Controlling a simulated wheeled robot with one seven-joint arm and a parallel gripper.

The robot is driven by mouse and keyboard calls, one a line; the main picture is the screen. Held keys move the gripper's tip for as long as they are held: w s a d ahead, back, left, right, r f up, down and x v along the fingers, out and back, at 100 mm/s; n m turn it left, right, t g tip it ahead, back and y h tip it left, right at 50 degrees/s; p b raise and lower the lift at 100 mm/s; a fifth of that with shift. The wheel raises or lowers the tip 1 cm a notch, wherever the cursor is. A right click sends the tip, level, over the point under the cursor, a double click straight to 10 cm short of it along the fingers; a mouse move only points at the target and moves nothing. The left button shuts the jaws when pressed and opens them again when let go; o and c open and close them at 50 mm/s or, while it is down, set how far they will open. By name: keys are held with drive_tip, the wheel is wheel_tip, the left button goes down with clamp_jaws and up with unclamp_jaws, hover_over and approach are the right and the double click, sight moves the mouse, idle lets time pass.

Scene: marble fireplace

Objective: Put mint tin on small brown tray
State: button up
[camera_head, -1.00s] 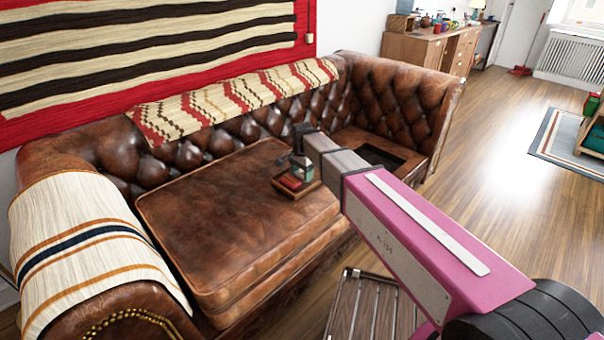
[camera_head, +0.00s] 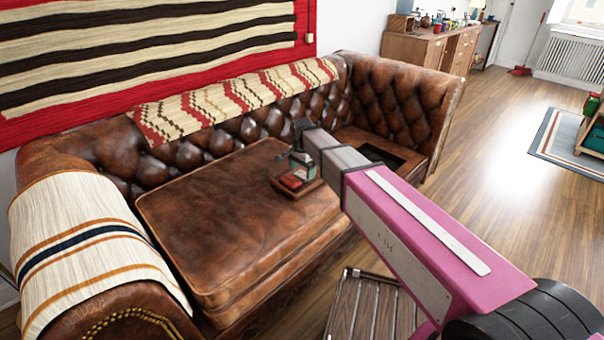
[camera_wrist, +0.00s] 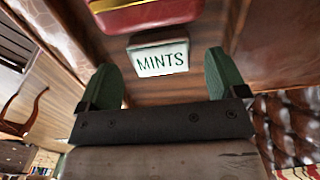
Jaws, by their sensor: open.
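The mint tin (camera_wrist: 160,57), pale with dark green "MINTS" lettering, shows between and just beyond my fingertips in the wrist view. It appears to rest on the small brown tray (camera_wrist: 112,48), beside a red, gold-trimmed item (camera_wrist: 140,14). In the head view the tray (camera_head: 300,193) sits on the sofa seat. My gripper (camera_wrist: 160,62) is open, its two green fingers apart on either side of the tin, with visible gaps. In the head view my gripper (camera_head: 301,158) is above the tray, and the tin is hard to tell from the fingers.
The brown leather sofa (camera_head: 215,215) has a tufted back behind the tray and a dark recess (camera_head: 380,154) to its right. A slatted wooden table (camera_head: 362,305) stands in front. The seat left of the tray is clear.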

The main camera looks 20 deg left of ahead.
sight(302, 174)
wheel_tip(302, 174, up, 10)
drive_tip(key=d+f+n, duration=0.1)
drive_tip(key=d+f, duration=0.4)
drive_tip(key=d, duration=0.8)
drive_tip(key=d+f+n, duration=0.1)
drive_tip(key=d+f, duration=0.3)
drive_tip(key=d, duration=0.9)
drive_tip(key=s+d+f+n, duration=0.1)
drive_tip(key=s+d+f, duration=0.1)
drive_tip(key=d, duration=0.5)
drive_tip(key=s+d+f+n, duration=0.1)
drive_tip(key=s+d, duration=0.3)
drive_tip(key=d, duration=0.4)
drive_tip(key=s+d+f+n, duration=0.1)
drive_tip(key=s+d+f, duration=0.2)
drive_tip(key=d, duration=0.4)
drive_tip(key=shift+s+d+f, duration=0.2)
drive_tip(key=shift+s+f, duration=0.15)
drive_tip(key=shift+f, duration=0.15)
